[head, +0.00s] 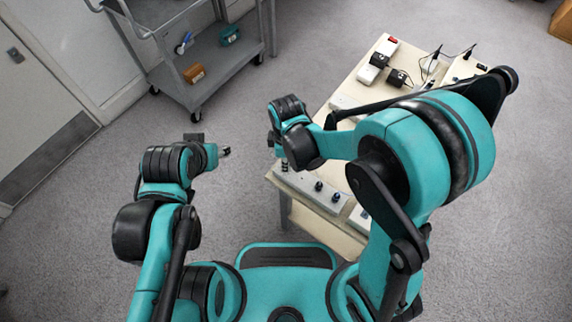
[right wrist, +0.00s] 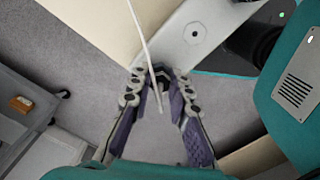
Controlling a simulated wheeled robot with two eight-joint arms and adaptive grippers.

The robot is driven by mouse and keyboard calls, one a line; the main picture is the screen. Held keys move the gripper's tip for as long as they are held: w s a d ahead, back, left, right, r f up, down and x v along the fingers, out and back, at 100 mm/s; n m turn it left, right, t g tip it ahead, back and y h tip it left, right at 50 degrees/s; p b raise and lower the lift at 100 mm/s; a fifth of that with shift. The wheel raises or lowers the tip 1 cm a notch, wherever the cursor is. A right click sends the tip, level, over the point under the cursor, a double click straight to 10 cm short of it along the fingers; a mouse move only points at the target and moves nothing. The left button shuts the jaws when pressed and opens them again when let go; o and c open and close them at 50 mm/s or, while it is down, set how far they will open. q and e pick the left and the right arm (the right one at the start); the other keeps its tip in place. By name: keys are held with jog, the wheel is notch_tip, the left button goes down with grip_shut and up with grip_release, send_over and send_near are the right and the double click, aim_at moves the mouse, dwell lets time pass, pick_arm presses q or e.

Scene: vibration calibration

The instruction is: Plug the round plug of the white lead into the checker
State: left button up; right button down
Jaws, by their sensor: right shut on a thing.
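My right gripper (head: 277,163) is over the left end of a long grey box with black knobs (head: 322,193) at the table's near edge. In the right wrist view the right gripper (right wrist: 158,84) has its two purple-padded fingers closing toward a dark piece between the tips. The white lead (right wrist: 146,42) runs from the top edge down between the fingers. The round plug cannot be told apart there.
The pale table (head: 352,78) carries black adapters (head: 379,59), a power strip with a red switch (head: 388,46) and cables at its far end. A grey trolley (head: 216,62) stands at the back left. Floor left of the table is free.

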jog(key=shift+r+p, duration=1.3)
jog(key=shift+r, duration=0.45)
